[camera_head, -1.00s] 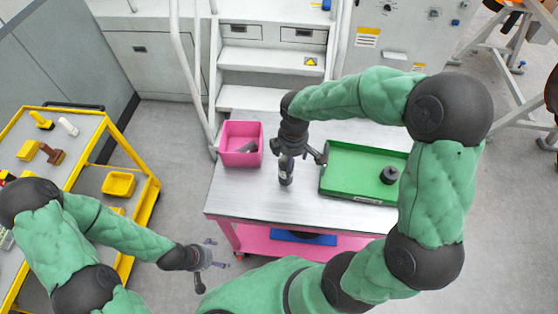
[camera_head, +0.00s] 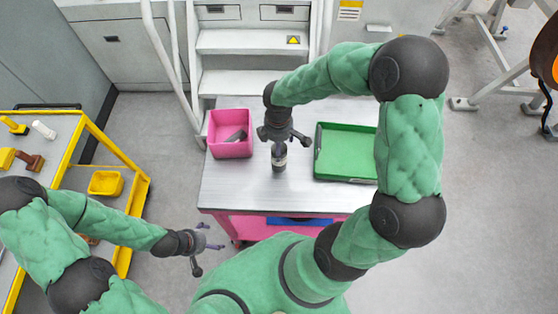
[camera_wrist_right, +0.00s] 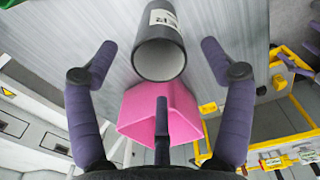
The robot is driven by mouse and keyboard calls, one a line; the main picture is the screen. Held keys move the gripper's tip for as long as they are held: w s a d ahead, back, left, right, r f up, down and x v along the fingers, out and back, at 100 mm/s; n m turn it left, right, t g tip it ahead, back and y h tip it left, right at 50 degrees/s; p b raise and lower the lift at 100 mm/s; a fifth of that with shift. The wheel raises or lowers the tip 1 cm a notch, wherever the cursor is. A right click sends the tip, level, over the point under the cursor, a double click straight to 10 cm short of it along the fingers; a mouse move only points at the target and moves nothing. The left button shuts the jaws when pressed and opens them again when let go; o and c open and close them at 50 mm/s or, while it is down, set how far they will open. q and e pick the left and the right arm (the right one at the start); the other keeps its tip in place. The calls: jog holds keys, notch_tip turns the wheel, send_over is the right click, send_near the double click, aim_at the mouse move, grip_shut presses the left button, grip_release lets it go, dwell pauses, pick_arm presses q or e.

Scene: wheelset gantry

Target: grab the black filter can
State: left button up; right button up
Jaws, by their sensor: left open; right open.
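A black can (camera_head: 279,157) with a pale label stands on the metal table, directly below my right gripper (camera_head: 285,138). In the right wrist view the black can (camera_wrist_right: 161,50) shows its round grey end and white label between the spread fingers, apart from them. My right gripper is open and empty. My left gripper (camera_head: 207,246) is open and empty, low at the left, off the table's front-left corner. The green tray (camera_head: 345,179) is on the table to the right, and its right part is hidden behind my right arm.
A pink bin (camera_head: 230,150) holding dark parts sits left of the can; it also shows in the right wrist view (camera_wrist_right: 180,97). The table's front surface (camera_head: 240,195) is clear. A yellow-framed cart (camera_head: 125,262) stands at the left, and white steps (camera_head: 245,83) rise behind the table.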

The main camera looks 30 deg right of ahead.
notch_tip(320, 180, down, 4)
jog(key=shift+f+b, duration=0.1)
jog(key=shift+b, duration=0.25)
grip_shut()
